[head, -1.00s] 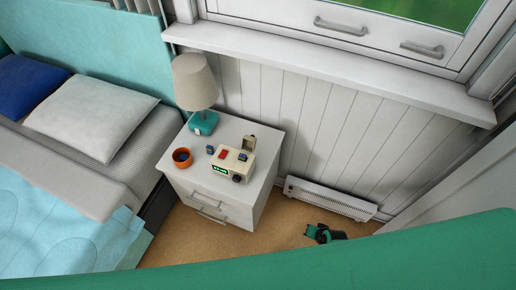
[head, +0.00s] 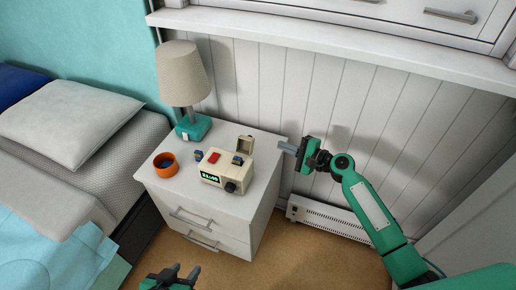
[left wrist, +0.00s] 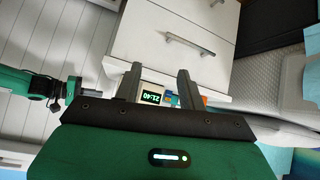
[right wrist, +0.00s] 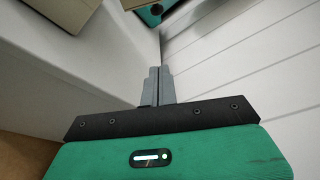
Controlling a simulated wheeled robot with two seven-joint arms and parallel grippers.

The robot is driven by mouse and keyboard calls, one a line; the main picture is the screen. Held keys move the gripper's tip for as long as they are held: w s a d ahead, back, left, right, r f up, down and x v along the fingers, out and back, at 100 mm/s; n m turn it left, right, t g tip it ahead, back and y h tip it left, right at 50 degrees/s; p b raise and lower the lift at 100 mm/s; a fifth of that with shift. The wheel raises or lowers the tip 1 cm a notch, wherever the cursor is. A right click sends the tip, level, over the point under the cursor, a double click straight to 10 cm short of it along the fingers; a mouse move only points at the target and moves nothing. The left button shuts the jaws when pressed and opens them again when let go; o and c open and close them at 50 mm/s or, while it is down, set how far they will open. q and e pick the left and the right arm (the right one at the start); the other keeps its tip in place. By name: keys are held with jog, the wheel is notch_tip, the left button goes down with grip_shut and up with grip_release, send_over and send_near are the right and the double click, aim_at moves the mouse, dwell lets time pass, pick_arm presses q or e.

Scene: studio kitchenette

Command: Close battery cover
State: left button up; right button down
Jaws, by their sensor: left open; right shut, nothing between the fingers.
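A cream clock radio (head: 212,180) with a lit green display and a red top button stands on the nightstand. Its battery cover (head: 245,145) stands raised at the back right corner, with a blue item (head: 238,160) in front of it. My right gripper (head: 282,147) is shut and empty, level with the cover and apart from it on the right. Its closed fingers (right wrist: 158,72) show in the right wrist view. My left gripper (head: 185,269) is open and empty, low in front of the nightstand. In the left wrist view the clock display (left wrist: 152,97) shows between its fingers.
The white nightstand (head: 215,212) also holds a lamp (head: 184,75) with a teal base, an orange bowl (head: 165,165) with something blue inside, and a small blue item (head: 198,155). The bed is on the left. A panelled wall and a heater (head: 325,218) are behind and right.

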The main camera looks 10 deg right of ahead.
aim_at(247, 144)
jog(key=x, duration=0.5)
jog(key=b+x, duration=0.1)
jog(key=x, duration=0.4)
jog(key=shift+r, duration=0.25)
jog(key=shift+s+a+r+p, duration=0.25)
jog(key=shift+s+r+p, duration=0.1)
jog(key=shift+s, duration=0.15)
jog(key=shift+s+a+r+p, duration=0.3)
jog(key=shift+s+r, duration=0.1)
jog(key=shift+s, duration=0.15)
pick_arm(q)
jog(key=shift+s+a+r+g, duration=0.2)
jog(key=shift+s+a+g, duration=0.1)
jog(key=shift+a, duration=0.15)
pick_arm(e)
jog(key=shift+s+a+r, duration=0.2)
jog(key=shift+s+a, duration=0.1)
jog(key=shift+s, duration=0.25)
pick_arm(q)
jog(key=shift+w+d, duration=0.1)
jog(key=shift+w, duration=0.05)
jog(key=shift+w+d+f+t+b, duration=0.1)
jog(key=shift+w+d+t+b, duration=0.2)
jog(key=shift+d+t, duration=0.3)
pick_arm(e)
jog(key=shift+r+n, duration=0.2)
jog(key=shift+n, duration=0.1)
